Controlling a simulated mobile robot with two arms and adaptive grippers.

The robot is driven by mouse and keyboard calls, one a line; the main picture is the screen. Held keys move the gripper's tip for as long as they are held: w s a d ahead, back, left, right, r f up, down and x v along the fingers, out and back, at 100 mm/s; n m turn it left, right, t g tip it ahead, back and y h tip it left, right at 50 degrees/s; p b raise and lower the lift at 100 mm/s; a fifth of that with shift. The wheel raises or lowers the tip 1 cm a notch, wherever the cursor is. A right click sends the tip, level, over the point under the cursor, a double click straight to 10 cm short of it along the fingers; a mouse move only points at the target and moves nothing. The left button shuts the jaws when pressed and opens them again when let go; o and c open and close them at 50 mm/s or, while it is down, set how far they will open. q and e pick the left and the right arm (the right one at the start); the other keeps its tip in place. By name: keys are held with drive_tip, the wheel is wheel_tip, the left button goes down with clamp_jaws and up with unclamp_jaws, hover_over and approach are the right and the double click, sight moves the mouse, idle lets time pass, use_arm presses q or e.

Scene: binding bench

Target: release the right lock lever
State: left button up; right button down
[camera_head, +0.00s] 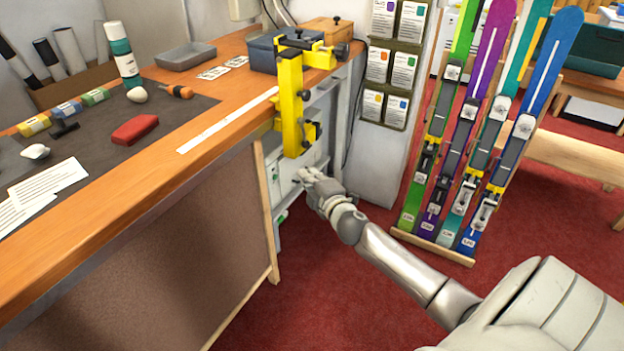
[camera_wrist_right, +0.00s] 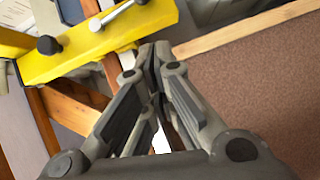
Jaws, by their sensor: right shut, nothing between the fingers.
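The yellow ski vise (camera_head: 291,100) is fixed at the far right end of the wooden bench, with an upright yellow bar and black knobs (camera_head: 312,131) on it. Its yellow bar also shows at the upper left of the right wrist view (camera_wrist_right: 85,45), with a black knob (camera_wrist_right: 48,45) and a silver rod (camera_wrist_right: 115,14). I cannot tell which of these parts is the right lock lever. My right gripper (camera_head: 303,177) is shut and empty, just below the yellow bar beside the bench end. In the wrist view its fingertips (camera_wrist_right: 155,52) look close to the bar; contact is unclear. My left gripper is not in view.
The bench top (camera_head: 240,75) carries a red block (camera_head: 134,130), a bottle (camera_head: 122,55), a grey tray (camera_head: 186,56) and a blue box (camera_head: 270,51). A rack of colourful skis (camera_head: 473,120) stands to the right. Red floor (camera_head: 370,225) lies open between bench and rack.

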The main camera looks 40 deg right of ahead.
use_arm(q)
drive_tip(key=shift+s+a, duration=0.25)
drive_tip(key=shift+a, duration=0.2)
use_arm(e)
drive_tip(key=shift+v, duration=0.8)
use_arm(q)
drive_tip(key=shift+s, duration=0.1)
use_arm(e)
drive_tip(key=shift+f, duration=0.1)
